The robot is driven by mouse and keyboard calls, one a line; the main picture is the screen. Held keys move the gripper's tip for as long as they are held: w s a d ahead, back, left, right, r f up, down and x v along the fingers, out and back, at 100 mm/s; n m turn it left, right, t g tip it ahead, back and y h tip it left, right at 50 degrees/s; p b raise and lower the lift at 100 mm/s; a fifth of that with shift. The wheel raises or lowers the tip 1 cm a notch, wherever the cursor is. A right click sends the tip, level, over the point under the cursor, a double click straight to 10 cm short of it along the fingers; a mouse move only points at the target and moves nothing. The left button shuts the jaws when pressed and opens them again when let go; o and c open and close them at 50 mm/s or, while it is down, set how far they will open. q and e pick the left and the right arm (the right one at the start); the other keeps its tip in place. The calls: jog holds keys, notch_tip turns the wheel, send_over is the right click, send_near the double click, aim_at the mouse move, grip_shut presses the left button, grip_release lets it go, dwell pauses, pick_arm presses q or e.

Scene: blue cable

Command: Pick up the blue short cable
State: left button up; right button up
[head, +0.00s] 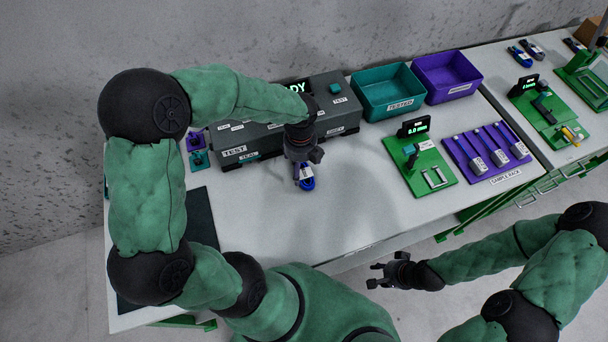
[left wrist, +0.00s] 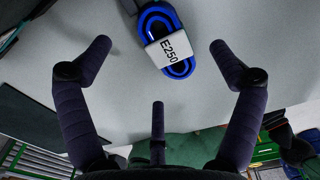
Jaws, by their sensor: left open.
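The blue cable (head: 307,183) is a small coil lying on the light grey table, just below my left gripper (head: 303,158) in the head view. In the left wrist view the coil (left wrist: 155,22) is blue and black with a white label reading E250 across it. My left gripper (left wrist: 160,65) is open, with its fingers spread wide and the cable beyond their tips, slightly above the middle. Nothing is between the fingers. My right gripper (head: 377,276) is off the table's front edge, with its fingers apart and nothing in them.
A dark grey test box (head: 263,143) stands behind the cable. A teal bin (head: 388,108) and a purple bin (head: 445,90) stand at the back. A green board (head: 425,185) and a purple sample rack (head: 480,170) lie to the right. The table in front of the cable is clear.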

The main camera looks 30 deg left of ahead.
aim_at(301, 173)
pick_arm(q)
notch_tip(301, 173, down, 4)
jog(key=shift+r+b, duration=0.2)
jog(key=shift+b, duration=0.5)
jog(key=c, duration=1.4)
jog(key=shift+r, duration=0.1)
jog(key=shift+r+p, duration=0.35)
jog(key=shift+r, duration=0.3)
notch_tip(301, 173, up, 2)
jog(key=shift+r+p, duration=0.2)
jog(key=shift+p, duration=0.3)
jog(key=s+d+r+p, duration=0.5)
jog(key=r, duration=0.2)
jog(key=s+d+r+p, duration=0.5)
jog(key=r+p, duration=0.1)
jog(key=r, duration=0.2)
jog(key=shift+r, duration=0.15)
